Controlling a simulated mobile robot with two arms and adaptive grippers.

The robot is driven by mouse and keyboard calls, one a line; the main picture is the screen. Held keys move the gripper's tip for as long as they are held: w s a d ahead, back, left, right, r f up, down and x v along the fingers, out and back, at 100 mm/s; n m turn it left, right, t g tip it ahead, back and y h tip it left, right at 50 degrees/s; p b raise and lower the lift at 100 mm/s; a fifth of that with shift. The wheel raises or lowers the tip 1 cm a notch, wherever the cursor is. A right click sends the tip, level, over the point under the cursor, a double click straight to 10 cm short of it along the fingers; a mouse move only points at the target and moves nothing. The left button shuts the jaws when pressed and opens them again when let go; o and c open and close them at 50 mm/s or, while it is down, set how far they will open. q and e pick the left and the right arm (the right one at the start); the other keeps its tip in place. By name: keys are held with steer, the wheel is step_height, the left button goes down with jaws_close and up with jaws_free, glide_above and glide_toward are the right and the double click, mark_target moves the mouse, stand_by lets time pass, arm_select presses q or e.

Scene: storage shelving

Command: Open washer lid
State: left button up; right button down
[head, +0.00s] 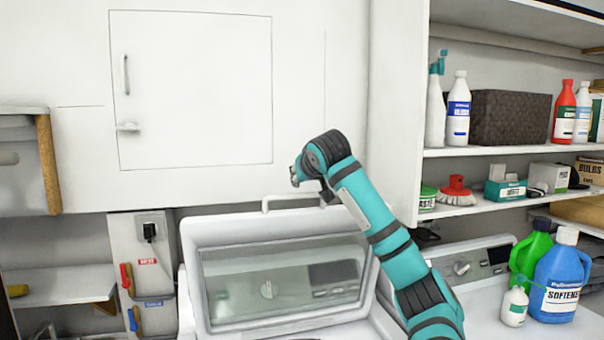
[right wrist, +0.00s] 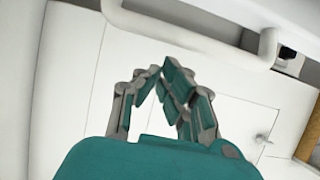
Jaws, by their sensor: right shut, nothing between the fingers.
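The washer lid (head: 218,232) stands raised and leaning back, a white frame around a see-through window. A control panel with a knob shows in the window. The white bar handle (head: 267,202) runs along the lid's top edge; a white bar that looks like this handle (right wrist: 190,42) crosses the top of the right wrist view. My right gripper (head: 296,176) is just above the handle in the head view, partly hidden by its own wrist. In the right wrist view my right gripper (right wrist: 163,80) has its fingertips together, with nothing between them, apart from the bar. My left gripper is out of view.
A white wall cabinet (head: 190,90) is close behind the lid. Shelves (head: 480,150) with bottles and boxes stand at right. A blue softener jug (head: 562,275) and a green jug (head: 530,252) stand at lower right. Valves and an outlet (head: 150,228) are at left.

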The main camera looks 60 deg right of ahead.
steer(key=b+v, duration=0.1)
steer(key=v, duration=0.8)
steer(key=shift+s+a+r, duration=0.15)
steer(key=shift+s+a, duration=0.05)
steer(key=shift+s, duration=0.1)
steer(key=shift+s, duration=0.1)
